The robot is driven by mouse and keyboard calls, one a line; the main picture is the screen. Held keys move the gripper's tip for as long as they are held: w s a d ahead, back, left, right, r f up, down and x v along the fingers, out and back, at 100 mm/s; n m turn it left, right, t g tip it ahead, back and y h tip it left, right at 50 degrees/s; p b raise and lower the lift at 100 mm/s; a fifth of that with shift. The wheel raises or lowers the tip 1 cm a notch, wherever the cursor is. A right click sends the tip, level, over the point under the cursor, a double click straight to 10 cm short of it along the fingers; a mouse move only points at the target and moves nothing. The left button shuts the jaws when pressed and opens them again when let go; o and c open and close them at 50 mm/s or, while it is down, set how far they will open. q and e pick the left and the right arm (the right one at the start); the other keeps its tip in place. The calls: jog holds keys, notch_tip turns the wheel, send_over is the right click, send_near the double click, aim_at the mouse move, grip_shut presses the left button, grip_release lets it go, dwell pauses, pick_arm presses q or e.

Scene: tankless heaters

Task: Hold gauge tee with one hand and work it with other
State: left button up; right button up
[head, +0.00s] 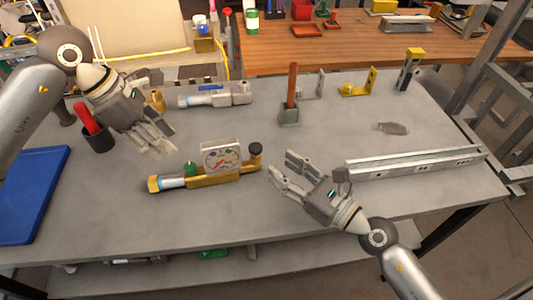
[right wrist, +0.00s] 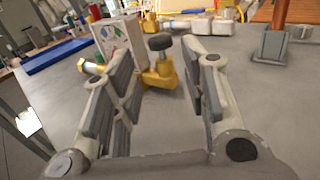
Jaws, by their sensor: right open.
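The gauge tee (head: 210,179) lies on the grey bench in the head view. It has a brass body, a white square gauge (head: 221,156), a green knob (head: 190,168) and a black knob (head: 255,149) at its right end. My right gripper (head: 281,168) is open and empty, just right of the black knob. In the right wrist view the tee's black-knob end (right wrist: 160,72) shows beyond and between the open fingers, apart from them. My left gripper (head: 160,146) hangs above and left of the tee, not touching it. Its finger gap is unclear.
A similar grey fitting (head: 215,95) lies behind the tee. A stand with an orange-brown handle (head: 290,115) is behind my right gripper, and metal rails (head: 415,162) lie to the right. A dark cup (head: 98,139) and blue mat (head: 30,195) are left. The front bench strip is clear.

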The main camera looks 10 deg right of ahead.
aim_at(259, 149)
jog(key=x, duration=0.8)
jog(key=shift+w+a, duration=0.1)
jog(key=shift+w, duration=0.1)
